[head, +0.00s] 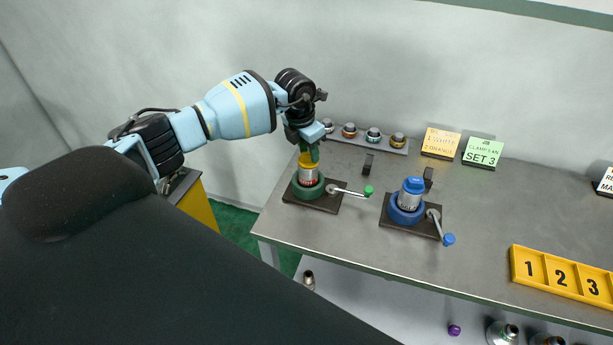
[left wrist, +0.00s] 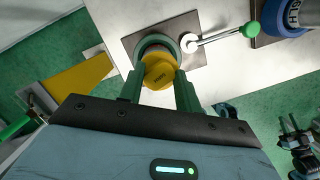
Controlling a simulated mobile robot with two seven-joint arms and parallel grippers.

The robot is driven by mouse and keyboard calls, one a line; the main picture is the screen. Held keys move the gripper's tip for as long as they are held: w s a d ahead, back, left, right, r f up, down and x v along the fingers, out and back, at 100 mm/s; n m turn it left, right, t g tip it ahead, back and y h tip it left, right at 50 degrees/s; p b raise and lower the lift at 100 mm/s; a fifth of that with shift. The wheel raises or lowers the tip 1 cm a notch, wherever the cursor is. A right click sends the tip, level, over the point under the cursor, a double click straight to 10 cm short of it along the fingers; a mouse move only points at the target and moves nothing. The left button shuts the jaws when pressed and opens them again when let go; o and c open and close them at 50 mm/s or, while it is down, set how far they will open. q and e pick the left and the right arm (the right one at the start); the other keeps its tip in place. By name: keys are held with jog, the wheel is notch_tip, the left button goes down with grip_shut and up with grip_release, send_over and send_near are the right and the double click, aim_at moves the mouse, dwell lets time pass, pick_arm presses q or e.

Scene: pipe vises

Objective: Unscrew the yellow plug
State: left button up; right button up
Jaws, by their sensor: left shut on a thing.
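The yellow plug (head: 309,160) sits on top of a metal pipe piece (head: 308,175) held in the green vise (head: 307,190). My left gripper (head: 309,150) comes down on the plug from above. In the left wrist view the two green fingers of my left gripper (left wrist: 160,90) are shut on the yellow plug (left wrist: 159,72), one on each side. The green vise (left wrist: 153,42) shows behind the plug there, with its lever ending in a green knob (left wrist: 251,29).
A blue vise (head: 406,210) with a blue-capped pipe stands to the right, its lever pointing forward. A grey rack (head: 365,141) with several plugs lies behind. Sign cards (head: 441,142) stand at the back. A yellow numbered tray (head: 562,275) lies at right. The bench (head: 350,237) is clear in front.

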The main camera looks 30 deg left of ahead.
pick_arm(q)
jog(key=n, duration=0.3)
jog(key=shift+y, duration=0.4)
jog(key=n, duration=0.4)
jog(key=shift+y, duration=0.3)
jog(key=n, duration=0.3)
jog(key=n+y, duration=0.1)
jog(key=n, duration=0.3)
jog(key=shift+g, duration=0.4)
jog(key=o, duration=1)
